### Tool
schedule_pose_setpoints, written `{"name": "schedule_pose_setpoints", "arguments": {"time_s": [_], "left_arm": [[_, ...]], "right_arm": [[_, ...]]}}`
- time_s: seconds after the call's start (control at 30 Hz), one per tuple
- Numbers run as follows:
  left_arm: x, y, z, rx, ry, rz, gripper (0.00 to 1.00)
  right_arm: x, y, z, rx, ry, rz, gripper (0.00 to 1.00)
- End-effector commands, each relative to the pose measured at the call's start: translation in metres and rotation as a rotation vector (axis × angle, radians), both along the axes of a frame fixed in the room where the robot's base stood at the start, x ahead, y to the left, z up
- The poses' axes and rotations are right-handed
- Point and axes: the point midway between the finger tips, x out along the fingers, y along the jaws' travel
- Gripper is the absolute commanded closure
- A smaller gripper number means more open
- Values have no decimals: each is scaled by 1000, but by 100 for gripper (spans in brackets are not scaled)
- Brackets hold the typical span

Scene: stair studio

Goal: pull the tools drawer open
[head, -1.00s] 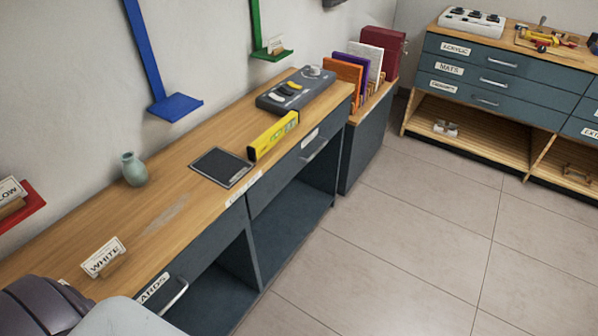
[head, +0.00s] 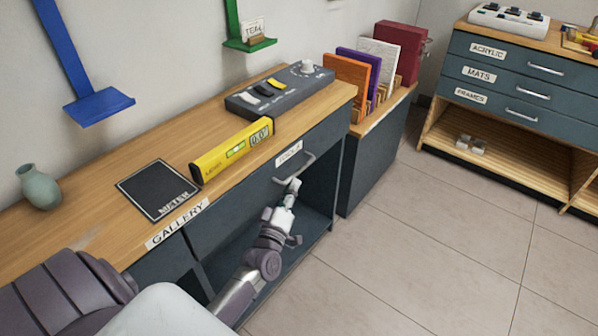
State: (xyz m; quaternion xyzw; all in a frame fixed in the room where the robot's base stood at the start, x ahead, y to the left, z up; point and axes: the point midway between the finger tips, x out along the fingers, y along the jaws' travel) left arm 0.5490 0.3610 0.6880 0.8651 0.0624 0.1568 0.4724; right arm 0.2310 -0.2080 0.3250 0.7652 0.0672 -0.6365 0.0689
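The tools drawer (head: 255,185) is a dark blue-grey front under the wooden bench top, with a white label (head: 289,154) reading roughly "TOOLS". It looks shut, flush with the bench. Its metal bar handle (head: 305,163) sits below the label. My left gripper (head: 292,186) is at the handle, just below and in front of its middle. Its fingertips are small and partly merge with the handle, so I cannot tell whether they grip it. My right gripper is not in view.
On the bench top (head: 110,222) stand a yellow level (head: 232,150), a dark meter pad (head: 157,190), a grey control box (head: 280,90) and a green vase (head: 39,187). An open shelf space lies under the drawer. The tiled floor (head: 400,250) in front is clear.

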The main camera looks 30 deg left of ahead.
Motion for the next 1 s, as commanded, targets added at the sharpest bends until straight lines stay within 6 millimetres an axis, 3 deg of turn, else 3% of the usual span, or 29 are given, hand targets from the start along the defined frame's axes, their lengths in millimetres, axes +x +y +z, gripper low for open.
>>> {"name": "schedule_pose_setpoints", "arguments": {"time_s": [0.2, 0.4, 0.73, 0.9, 1.0], "left_arm": [[40, 11, 9, 0, -1, 0, 77], [58, 16, 12, 1, 2, 0, 77], [62, 17, 13, 1, 2, 0, 77], [62, 17, 13, 1, 2, 0, 100], [62, 17, 13, 1, 2, 0, 100]], "right_arm": [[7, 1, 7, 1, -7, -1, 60], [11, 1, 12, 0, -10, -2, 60], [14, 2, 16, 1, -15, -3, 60], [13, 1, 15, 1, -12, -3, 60], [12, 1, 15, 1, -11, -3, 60]]}}
